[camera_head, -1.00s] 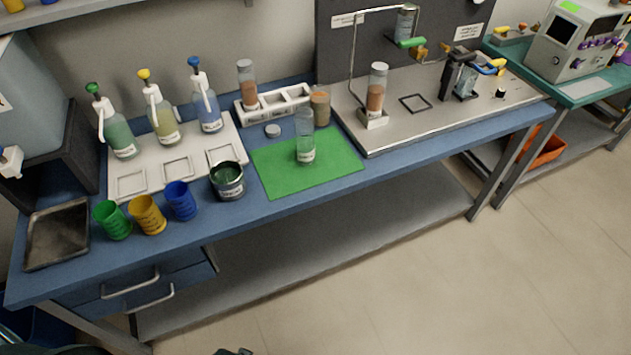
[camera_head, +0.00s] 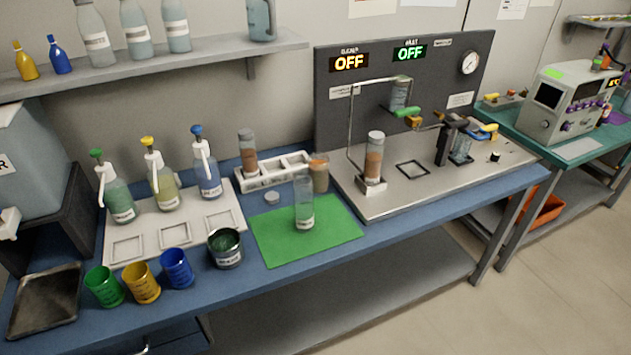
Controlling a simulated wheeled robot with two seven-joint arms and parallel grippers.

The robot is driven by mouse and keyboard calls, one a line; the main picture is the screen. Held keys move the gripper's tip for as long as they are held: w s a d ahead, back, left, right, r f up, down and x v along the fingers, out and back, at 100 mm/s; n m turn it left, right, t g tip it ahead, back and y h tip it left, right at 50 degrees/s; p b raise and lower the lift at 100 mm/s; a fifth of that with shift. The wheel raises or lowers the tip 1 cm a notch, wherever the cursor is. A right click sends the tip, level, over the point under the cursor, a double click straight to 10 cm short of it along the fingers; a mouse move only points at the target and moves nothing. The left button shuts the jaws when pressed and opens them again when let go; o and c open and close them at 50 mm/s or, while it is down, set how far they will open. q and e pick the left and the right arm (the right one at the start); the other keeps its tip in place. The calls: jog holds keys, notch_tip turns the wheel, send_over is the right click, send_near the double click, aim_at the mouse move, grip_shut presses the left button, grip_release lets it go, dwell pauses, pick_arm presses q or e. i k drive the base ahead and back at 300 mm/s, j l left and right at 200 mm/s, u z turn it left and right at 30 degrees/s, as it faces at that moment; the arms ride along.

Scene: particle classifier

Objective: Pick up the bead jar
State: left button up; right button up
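Two open jars could be the bead jar; I cannot read their labels clearly. One is a short, wide jar (camera_head: 226,248) with a dark rim, dark green contents and a white label. It stands on the blue bench just left of the green mat (camera_head: 275,247). The other is a clear jar (camera_head: 320,178) with tan grainy contents and something orange at its top, behind the mat and beside the white rack. Neither of my grippers is in view, and nothing touches either jar.
A clear labelled bottle (camera_head: 304,210) stands upright on the mat. Green (camera_head: 104,287), yellow (camera_head: 141,283) and blue (camera_head: 176,268) cups line the front left, beside a dark tray (camera_head: 45,300). A white rack (camera_head: 275,176) stands behind. A metal apparatus plate (camera_head: 430,190) fills the right side.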

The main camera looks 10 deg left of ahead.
aim_at(319, 174)
jog(key=i+l+u, duration=0.25)
jog(key=i, duration=0.2)
jog(key=i+l+u, duration=0.3)
jog(key=i+j, duration=0.05)
jog(key=i, duration=0.05)
